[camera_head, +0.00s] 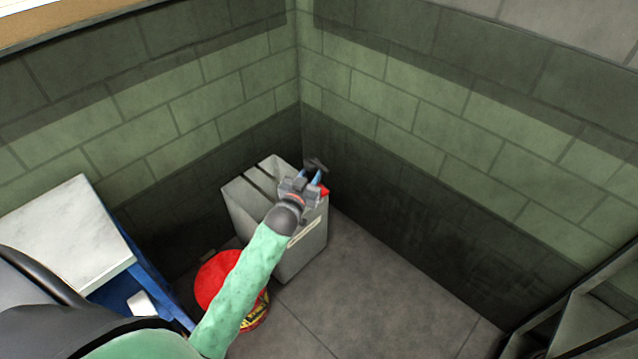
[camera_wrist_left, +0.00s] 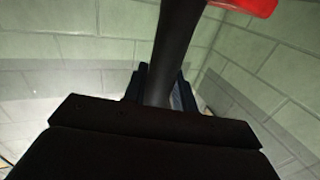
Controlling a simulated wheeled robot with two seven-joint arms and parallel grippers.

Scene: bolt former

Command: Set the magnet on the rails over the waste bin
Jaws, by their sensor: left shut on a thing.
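The waste bin appears to be the pale grey box (camera_head: 308,252) in the corner, with light bars like rails (camera_head: 262,172) and dark gaps between them across its top. My left gripper (camera_head: 313,179) is over the right side of the box top, its blue fingertips pointing away. It is shut on a dark bar, seemingly the magnet (camera_head: 315,164), whose red part (camera_head: 325,191) shows beside the fingers. In the left wrist view the dark bar (camera_wrist_left: 178,50) runs up from between the fingers, with the red part (camera_wrist_left: 245,4) at the top. Whether the magnet touches the rails I cannot tell. My right gripper is not in view.
A red round container (camera_head: 213,272) with a yellow label stands left of the box, partly behind my arm. A blue-framed table with a pale top (camera_head: 65,235) is at the left. Block walls close in behind the box. The grey floor (camera_head: 375,285) at right is clear.

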